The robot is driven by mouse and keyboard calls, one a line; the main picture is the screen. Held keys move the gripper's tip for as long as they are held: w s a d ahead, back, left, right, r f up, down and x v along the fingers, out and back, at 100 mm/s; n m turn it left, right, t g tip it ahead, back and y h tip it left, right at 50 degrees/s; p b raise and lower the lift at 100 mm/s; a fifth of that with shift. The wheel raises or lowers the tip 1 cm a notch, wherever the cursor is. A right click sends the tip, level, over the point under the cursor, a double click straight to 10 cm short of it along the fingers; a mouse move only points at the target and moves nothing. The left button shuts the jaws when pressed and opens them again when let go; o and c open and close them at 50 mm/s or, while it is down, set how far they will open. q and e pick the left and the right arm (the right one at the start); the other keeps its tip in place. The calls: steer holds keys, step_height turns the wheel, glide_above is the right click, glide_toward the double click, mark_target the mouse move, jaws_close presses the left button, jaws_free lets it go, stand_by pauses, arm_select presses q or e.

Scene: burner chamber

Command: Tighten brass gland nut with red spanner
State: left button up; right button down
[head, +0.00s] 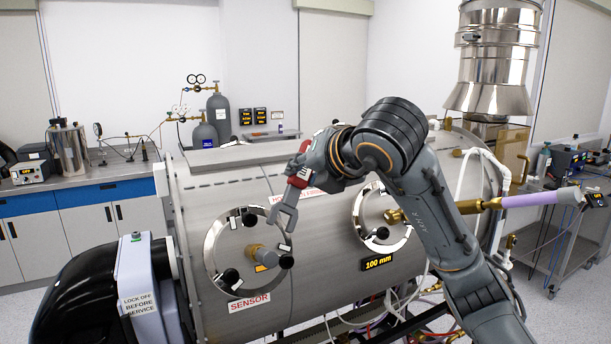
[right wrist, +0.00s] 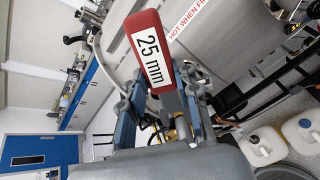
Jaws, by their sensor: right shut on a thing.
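My right gripper (head: 308,172) is shut on the red spanner (head: 297,182). The spanner's grey open jaw (head: 285,214) points down in the head view, in front of the chamber and just above the left port's fitting. In the right wrist view the spanner's red end (right wrist: 149,55) reads "25 mm" and stands between my gripper fingers (right wrist: 165,105). A brass-and-grey fitting (head: 263,257) sticks out of the left round port, over the SENSOR label. Another brass fitting (head: 393,215) sits at the right port. I cannot tell which is the gland nut. My left gripper is out of view.
The steel chamber (head: 240,190) fills the middle. Black knobs (head: 286,262) ring the left port. A brass rod with a purple sleeve (head: 535,199) extends right, behind my right arm. A lock-off box (head: 140,285) stands at lower left.

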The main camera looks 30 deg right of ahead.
mark_target(291, 189)
steer(key=w+f, duration=0.1)
steer(key=w+f+b, duration=0.1)
steer(key=shift+w+a+f, duration=0.15)
steer(key=shift+w+f, duration=0.05)
steer(key=shift+w, duration=0.2)
steer(key=shift+w+f+b, duration=0.15)
steer(key=shift+w+b, duration=0.05)
steer(key=shift+b, duration=0.1)
steer(key=shift+w+a+f, duration=0.15)
steer(key=shift+w+f, duration=0.15)
steer(key=shift+w, duration=0.1)
steer(key=shift+w+f, duration=0.1)
steer(key=shift+w, duration=0.05)
arm_select(q)
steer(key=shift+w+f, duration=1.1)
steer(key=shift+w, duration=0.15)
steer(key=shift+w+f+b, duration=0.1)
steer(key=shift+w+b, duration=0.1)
steer(key=shift+b, duration=0.1)
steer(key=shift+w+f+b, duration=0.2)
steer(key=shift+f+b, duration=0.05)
steer(key=shift+b, duration=0.05)
arm_select(e)
steer(key=shift+a+f, duration=0.15)
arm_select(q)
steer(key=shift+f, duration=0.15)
arm_select(e)
steer(key=shift+f, duration=0.15)
